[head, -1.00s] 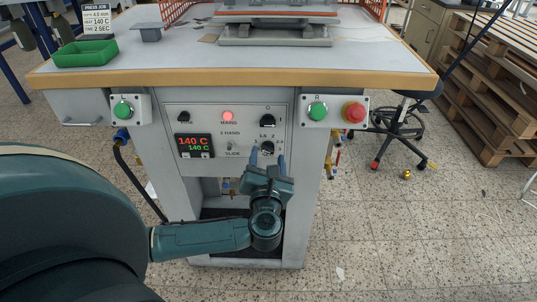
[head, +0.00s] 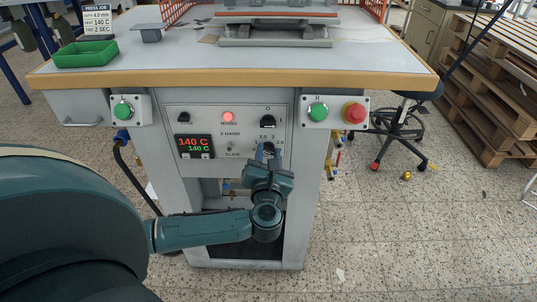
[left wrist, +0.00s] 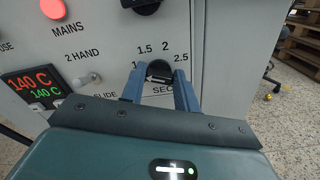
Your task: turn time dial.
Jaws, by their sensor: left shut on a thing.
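The time dial (left wrist: 160,68) is a black round knob low on the right of the grey control panel, with 1, 1.5, 2 and 2.5 marked around it and SEC below. My left gripper (head: 268,150) is shut on the dial, one blue finger on each side of it in the left wrist view (left wrist: 159,76). The fingers hide part of the dial and its pointer, so I cannot tell its setting. The job card (head: 97,20) on the table reads TIME 2 SEC. My right gripper is not in view.
Above the dial is another black knob (head: 268,121). To the left are a small toggle switch (head: 230,147), a lit red MAINS lamp (head: 228,116) and a display (head: 194,146) reading 140 C. A green button (head: 318,111) and a red button (head: 354,112) sit at the upper right.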

